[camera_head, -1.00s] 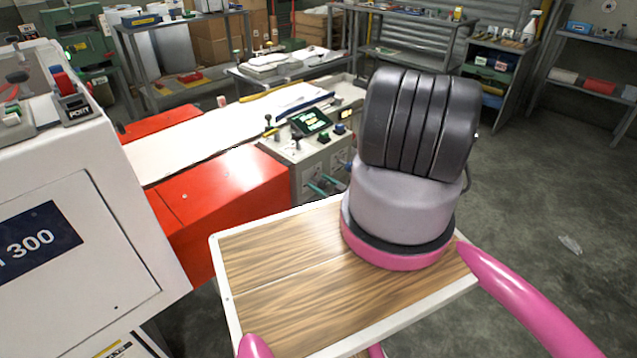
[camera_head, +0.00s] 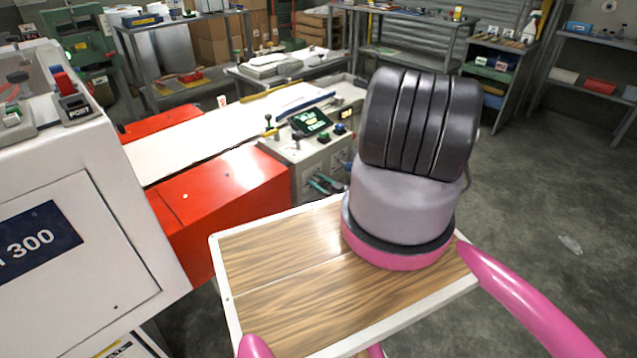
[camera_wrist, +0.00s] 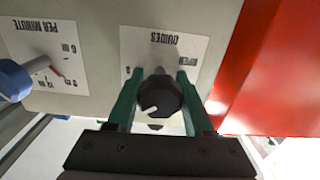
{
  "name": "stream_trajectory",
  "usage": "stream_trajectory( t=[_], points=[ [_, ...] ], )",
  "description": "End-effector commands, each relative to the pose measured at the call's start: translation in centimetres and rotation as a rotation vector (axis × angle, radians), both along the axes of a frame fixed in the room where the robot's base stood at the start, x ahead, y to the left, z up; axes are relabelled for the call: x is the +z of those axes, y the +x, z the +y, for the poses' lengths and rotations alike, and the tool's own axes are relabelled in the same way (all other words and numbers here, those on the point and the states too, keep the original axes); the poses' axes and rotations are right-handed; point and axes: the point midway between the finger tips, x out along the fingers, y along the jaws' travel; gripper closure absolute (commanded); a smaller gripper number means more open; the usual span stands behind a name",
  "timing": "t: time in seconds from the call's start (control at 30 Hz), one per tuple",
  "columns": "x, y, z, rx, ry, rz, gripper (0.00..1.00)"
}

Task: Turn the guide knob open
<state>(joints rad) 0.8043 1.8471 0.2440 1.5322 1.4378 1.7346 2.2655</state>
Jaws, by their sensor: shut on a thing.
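The guide knob (camera_wrist: 158,98) is black and round with a white pointer mark, which points to the lower left in the wrist view. It sits on a white plate (camera_wrist: 128,45) lettered GUIDES, seen upside down. My gripper (camera_wrist: 160,74) has its two green fingers on either side of the knob and is shut on it. In the head view, my gripper (camera_head: 325,184) shows small at the front of the grey control box (camera_head: 305,165); the knob is too small to tell there.
A blue knob (camera_wrist: 13,80) with a red pointer sits left of the guide knob on a PER MINUTE plate (camera_wrist: 52,48). A red panel (camera_wrist: 265,70) stands close on the right. The control box top carries a screen (camera_head: 310,121) and small levers.

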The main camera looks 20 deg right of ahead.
Motion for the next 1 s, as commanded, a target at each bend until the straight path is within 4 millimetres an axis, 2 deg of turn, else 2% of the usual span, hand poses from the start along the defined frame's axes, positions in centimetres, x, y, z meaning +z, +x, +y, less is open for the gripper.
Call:
stream_trajectory(
  t=[0.27, 1.0],
  points=[
    [-0.04, -0.06, -0.02, 0.000, -0.169, -0.060, 1.00],
    [-0.11, -0.13, -0.05, 0.000, -0.827, -0.298, 1.00]
  ],
)
